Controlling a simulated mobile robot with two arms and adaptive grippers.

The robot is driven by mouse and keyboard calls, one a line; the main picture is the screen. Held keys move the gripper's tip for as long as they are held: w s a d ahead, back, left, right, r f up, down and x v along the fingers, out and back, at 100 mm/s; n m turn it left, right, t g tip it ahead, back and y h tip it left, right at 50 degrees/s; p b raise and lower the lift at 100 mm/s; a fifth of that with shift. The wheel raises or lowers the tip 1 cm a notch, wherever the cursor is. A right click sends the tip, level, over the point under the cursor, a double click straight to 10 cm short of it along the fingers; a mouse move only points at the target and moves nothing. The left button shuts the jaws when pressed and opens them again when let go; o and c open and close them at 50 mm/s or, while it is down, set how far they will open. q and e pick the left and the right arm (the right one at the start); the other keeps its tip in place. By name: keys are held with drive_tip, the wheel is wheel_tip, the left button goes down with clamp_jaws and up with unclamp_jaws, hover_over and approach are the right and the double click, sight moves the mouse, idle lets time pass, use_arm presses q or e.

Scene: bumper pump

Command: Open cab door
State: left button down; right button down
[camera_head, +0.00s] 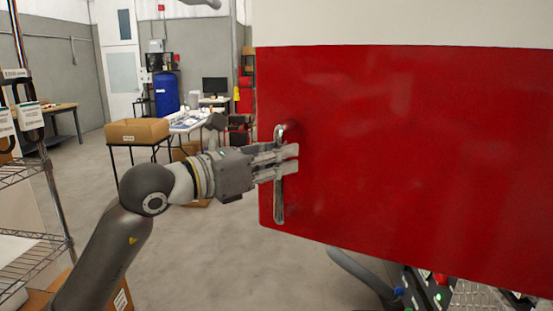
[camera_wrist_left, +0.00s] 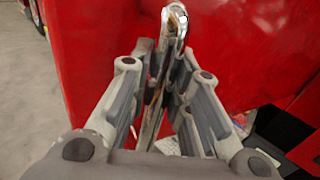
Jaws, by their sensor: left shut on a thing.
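The red cab door (camera_head: 410,150) fills the right half of the head view, with a white panel above it. A vertical metal handle (camera_head: 279,205) is fixed near the door's left edge. My left gripper (camera_head: 288,160) comes in from the left and is shut around the middle of the handle. In the left wrist view the handle (camera_wrist_left: 175,25) runs up between the two fingers (camera_wrist_left: 160,85), with the red door (camera_wrist_left: 110,30) behind it. My right gripper is in neither view.
A wire shelf rack (camera_head: 30,175) stands at the left edge. A cardboard box (camera_head: 137,131) on a stand and a white table (camera_head: 188,121) are further back. Below the door are a dark hose (camera_head: 358,272) and equipment with lit buttons (camera_head: 437,290). The middle floor (camera_head: 215,255) is clear.

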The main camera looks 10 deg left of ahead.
use_arm(q)
drive_tip(key=shift+s+a+r, duration=0.15)
drive_tip(key=shift+s+a, duration=0.05)
drive_tip(key=shift+s, duration=0.55)
drive_tip(key=c, duration=1.3)
unclamp_jaws()
drive_tip(key=shift+d, duration=0.1)
drive_tip(key=v, duration=1.2)
